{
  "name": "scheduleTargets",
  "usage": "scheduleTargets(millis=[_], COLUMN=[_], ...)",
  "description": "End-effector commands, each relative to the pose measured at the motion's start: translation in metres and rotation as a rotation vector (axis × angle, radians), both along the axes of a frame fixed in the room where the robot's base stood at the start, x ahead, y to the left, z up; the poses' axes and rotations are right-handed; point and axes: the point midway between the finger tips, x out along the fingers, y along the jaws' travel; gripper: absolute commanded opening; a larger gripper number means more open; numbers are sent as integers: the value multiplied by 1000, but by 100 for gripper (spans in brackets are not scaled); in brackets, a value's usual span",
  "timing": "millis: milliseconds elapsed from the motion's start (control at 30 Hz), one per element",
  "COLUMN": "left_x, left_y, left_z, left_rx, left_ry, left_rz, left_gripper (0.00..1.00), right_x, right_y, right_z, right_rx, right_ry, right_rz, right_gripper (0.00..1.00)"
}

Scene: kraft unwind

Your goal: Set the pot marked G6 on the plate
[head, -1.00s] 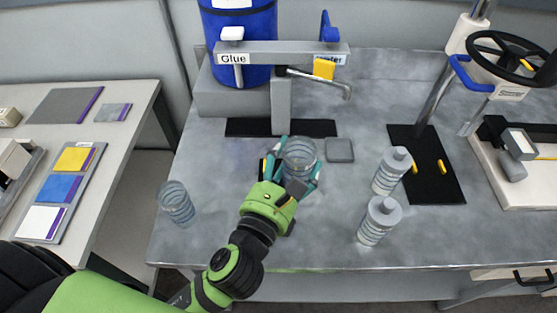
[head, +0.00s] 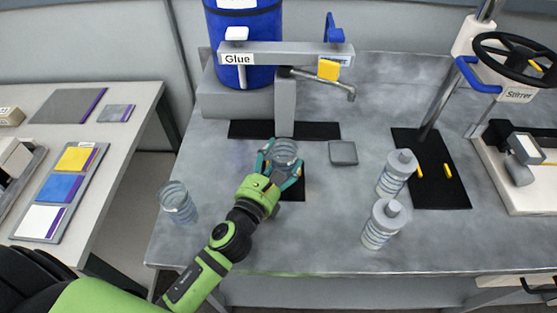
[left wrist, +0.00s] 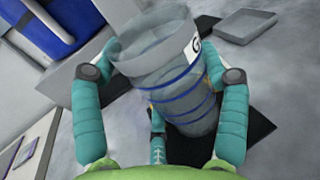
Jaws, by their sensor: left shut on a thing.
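My left gripper (head: 281,165) is shut around a clear, ribbed pot (head: 286,152) in the middle of the bench. In the left wrist view the pot (left wrist: 175,85) sits between the teal fingers, slightly tilted in the picture. It has blue bands and a white label (left wrist: 193,46) that begins with G; the rest is turned out of sight. A small square grey plate (head: 343,153) with a low rim lies empty to the right of the held pot; it also shows in the left wrist view (left wrist: 240,28). My right gripper is not in view.
Another clear pot (head: 178,203) stands at the bench's left front. The Glue dispenser (head: 284,55) with a blue drum (head: 243,40) rises behind, and a Stirrer (head: 515,95) stands far right. A black mat (head: 293,187) lies by the gripper.

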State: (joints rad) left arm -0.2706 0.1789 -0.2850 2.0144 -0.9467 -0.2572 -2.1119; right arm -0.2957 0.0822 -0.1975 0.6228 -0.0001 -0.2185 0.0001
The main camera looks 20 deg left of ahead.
Motion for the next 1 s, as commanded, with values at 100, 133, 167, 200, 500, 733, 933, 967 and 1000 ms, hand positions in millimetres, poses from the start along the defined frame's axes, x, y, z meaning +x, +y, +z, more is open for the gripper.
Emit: scheduleTargets(millis=[100, 133, 167, 200, 500, 733, 933, 967, 1000], left_x=[0, 0, 0, 0, 0, 0, -25, -32, -40], left_y=[0, 0, 0, 0, 0, 0, 3, 3, 4], left_z=[1, 1, 0, -2, -2, 1, -3, -3, -4], left_rx=[1, 1, 1, 1, 0, 1, 1, 0, 0], left_ry=[-1, -1, -1, -1, 0, 0, 3, 3, 4], left_rz=[-1, -1, -1, -1, -1, -1, -1, -1, -1], left_gripper=[39, 39, 39, 39, 98, 98, 98, 98, 98], right_x=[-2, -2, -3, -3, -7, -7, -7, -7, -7], right_y=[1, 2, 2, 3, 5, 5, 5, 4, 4], right_z=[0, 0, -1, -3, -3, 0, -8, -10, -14], right_rx=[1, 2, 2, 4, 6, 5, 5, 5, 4], right_ry=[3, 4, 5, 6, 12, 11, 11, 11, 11], right_rz=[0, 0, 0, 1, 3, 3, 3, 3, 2], right_gripper=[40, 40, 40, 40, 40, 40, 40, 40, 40])
